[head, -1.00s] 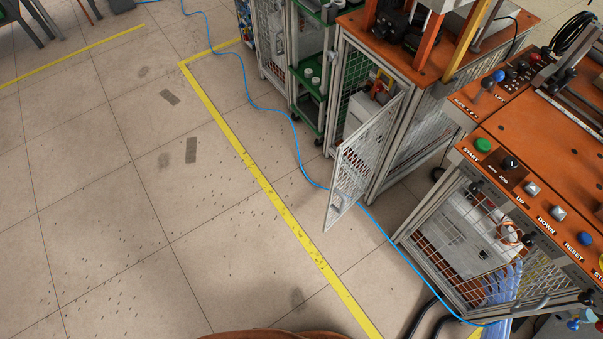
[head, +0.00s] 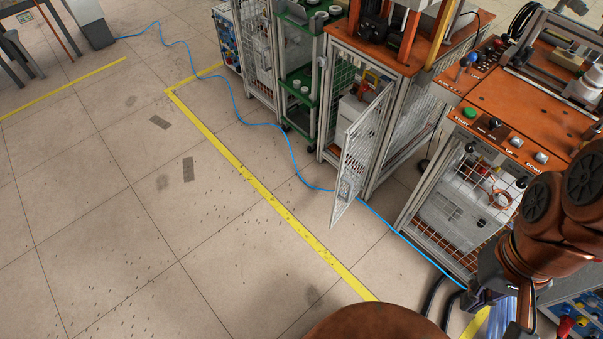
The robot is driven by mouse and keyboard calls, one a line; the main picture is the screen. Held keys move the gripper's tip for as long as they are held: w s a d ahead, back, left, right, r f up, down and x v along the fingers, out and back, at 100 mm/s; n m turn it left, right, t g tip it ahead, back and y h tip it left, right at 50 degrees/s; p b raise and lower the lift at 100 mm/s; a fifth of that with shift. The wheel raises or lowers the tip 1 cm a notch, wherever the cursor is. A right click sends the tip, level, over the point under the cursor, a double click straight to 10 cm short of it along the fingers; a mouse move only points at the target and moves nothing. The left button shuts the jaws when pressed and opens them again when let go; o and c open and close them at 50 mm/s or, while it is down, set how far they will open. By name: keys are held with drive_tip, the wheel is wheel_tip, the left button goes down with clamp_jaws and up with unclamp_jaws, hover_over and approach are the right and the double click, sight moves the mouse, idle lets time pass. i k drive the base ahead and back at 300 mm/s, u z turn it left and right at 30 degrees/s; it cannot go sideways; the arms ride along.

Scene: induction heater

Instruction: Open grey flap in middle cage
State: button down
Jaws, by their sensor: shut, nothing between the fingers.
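The middle cage (head: 322,95) has an orange top and a light metal frame. Its mesh door (head: 357,150) stands swung open toward the floor. Inside is a light grey box (head: 353,113) with red and yellow parts above it. The door hides part of the interior, and I cannot make out a separate grey flap or its state. My gripper (head: 525,308) is the dark end of my brown arm at the lower right. It is shut and empty, in front of the right-hand cage and well apart from the middle cage.
The right-hand cage (head: 405,232) has an orange control top with buttons. Green shelving (head: 297,75) stands left of the middle cage. A blue cable (head: 240,121) runs along the floor past the open door. Tiled floor left of the yellow line (head: 270,203) is clear.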

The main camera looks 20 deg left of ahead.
sight(344, 123)
drive_tip(key=u, duration=0.65)
drive_tip(key=i, duration=1)
drive_tip(key=k, duration=0.6)
drive_tip(key=u, duration=0.85)
drive_tip(key=i, duration=1)
drive_tip(key=u, duration=0.05)
